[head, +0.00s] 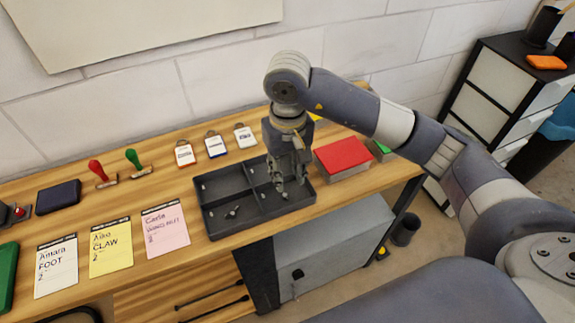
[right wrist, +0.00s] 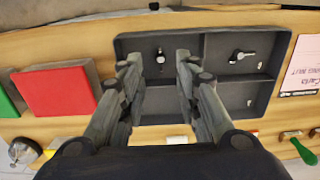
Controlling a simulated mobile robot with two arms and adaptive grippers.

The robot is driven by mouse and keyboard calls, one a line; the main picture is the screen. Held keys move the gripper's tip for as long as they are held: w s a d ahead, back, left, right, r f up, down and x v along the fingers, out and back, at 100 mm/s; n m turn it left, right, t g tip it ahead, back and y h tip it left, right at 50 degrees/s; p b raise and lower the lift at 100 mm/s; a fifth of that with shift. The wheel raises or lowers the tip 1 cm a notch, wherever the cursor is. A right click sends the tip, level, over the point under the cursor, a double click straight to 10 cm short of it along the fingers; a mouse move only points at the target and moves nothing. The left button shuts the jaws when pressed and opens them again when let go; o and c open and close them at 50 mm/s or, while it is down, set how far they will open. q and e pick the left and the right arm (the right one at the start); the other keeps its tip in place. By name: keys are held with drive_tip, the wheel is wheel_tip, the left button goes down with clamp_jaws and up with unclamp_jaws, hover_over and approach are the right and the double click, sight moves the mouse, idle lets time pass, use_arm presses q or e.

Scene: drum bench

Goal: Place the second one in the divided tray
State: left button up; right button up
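The dark divided tray (head: 262,224) sits on the bench and also shows in the right wrist view (right wrist: 208,118). A small metal piece (right wrist: 160,57) lies in its front right compartment. Another metal piece (right wrist: 242,55) lies in the front left compartment, and a smaller one (right wrist: 250,103) in the back left. The back right compartment is mostly hidden by my gripper. My right gripper (head: 292,192) points down over the tray's right side. In the right wrist view (right wrist: 155,68) its fingers are apart with nothing visible held between them. My left gripper is not in view.
A red box (head: 342,153) stands right of the tray, with a green one (head: 380,148) beyond. Yellow (head: 110,247), white (head: 56,267) and pink (head: 165,228) cards lie left. Tags (head: 215,145) and red- and green-handled stamps (head: 133,158) lie behind.

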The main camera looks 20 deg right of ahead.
drive_tip(key=shift+r, duration=1.9)
